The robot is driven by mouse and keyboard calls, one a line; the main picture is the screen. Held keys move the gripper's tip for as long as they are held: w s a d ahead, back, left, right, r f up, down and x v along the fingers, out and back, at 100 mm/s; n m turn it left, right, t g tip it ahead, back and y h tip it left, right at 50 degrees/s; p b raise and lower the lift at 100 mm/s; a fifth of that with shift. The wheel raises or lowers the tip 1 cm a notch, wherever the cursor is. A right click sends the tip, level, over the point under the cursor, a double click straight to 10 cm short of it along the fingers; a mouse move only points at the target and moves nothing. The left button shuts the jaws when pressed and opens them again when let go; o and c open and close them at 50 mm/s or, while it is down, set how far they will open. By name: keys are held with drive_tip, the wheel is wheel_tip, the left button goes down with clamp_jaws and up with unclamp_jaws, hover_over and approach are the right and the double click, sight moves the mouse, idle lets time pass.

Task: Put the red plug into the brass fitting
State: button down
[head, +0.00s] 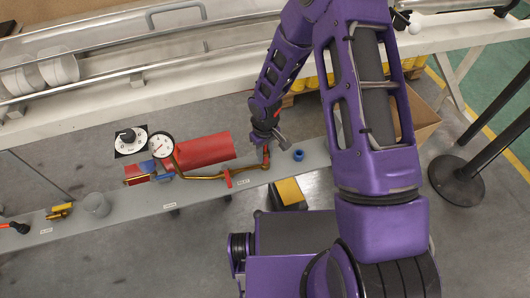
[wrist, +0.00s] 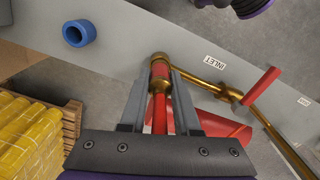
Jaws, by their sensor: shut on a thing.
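The red plug (wrist: 160,112) is between the fingers of my gripper (wrist: 160,78), which is shut on it. In the wrist view, the plug's far end lines up with the brass fitting (wrist: 161,58) at the end of the brass pipe. They appear to meet; I cannot tell whether the plug is inside the fitting or how deep. In the head view, my gripper (head: 265,143) is over the right end of the brass pipe (head: 205,177), and my gripper partly hides the plug and fitting.
A blue ring (wrist: 79,33) stands on the grey bench (head: 312,160) beside the fitting. A red valve handle (wrist: 262,85) sticks up from the pipe. A pallet of yellow goods (wrist: 35,135) is below the bench.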

drive_tip(key=c, duration=0.6)
unclamp_jaws()
drive_tip(key=shift+o, duration=0.2)
wheel_tip(320, 180, up, 17)
drive_tip(key=p, duration=0.3)
drive_tip(key=shift+r+p, duration=0.15)
drive_tip(key=shift+p, duration=0.25)
